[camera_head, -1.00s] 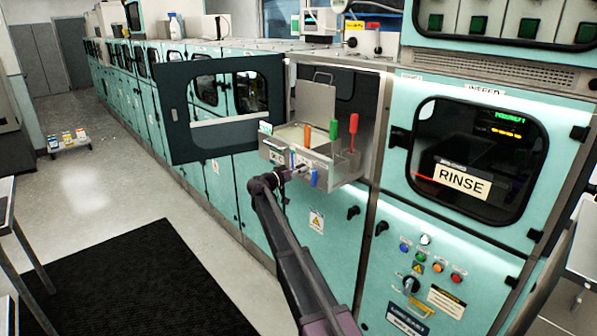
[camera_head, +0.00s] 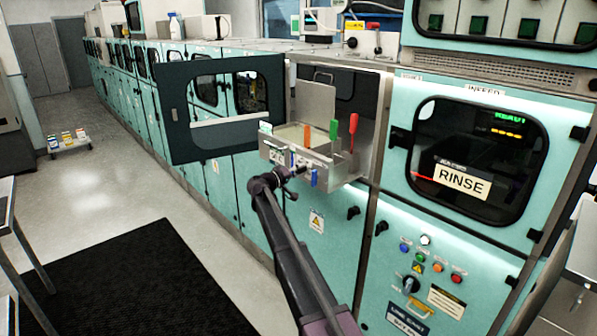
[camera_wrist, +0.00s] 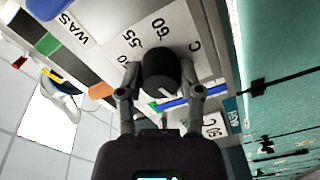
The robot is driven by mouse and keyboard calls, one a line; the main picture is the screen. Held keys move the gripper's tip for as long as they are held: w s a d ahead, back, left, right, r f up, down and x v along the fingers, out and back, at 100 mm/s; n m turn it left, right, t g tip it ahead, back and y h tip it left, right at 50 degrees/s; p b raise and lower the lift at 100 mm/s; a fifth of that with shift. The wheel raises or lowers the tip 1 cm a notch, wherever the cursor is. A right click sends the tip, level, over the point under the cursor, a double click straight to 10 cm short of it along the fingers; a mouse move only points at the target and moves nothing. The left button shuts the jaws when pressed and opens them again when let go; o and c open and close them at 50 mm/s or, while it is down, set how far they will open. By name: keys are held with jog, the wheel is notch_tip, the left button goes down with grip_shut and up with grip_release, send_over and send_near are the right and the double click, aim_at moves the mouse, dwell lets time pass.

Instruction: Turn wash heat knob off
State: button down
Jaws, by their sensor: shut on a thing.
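The wash heat knob (camera_wrist: 161,70) is a dark round knob with a pale pointer line, on a white panel printed with 50, 55, 60, "C" and part of a "WAS..." label. In the wrist view my gripper (camera_wrist: 160,82) has one finger on each side of the knob and is shut on it. The pointer line faces the lower part of the picture, away from the printed numbers. In the head view my gripper (camera_head: 290,181) is at the front of the open steel wash module (camera_head: 335,170); the knob cannot be made out there.
An open dark windowed door (camera_head: 180,120) stands left of the module. Orange, green and red handles (camera_head: 352,128) rise from it. The rinse cabinet (camera_head: 480,160) with its own knob and buttons is at the right.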

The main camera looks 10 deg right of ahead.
jog(key=shift+n, duration=1.7)
jog(key=shift+r, duration=0.1)
jog(key=shift+c, duration=1.3)
grip_release()
jog(key=shift+w, duration=0.1)
jog(key=v, duration=1.2)
jog(key=shift+d, duration=0.1)
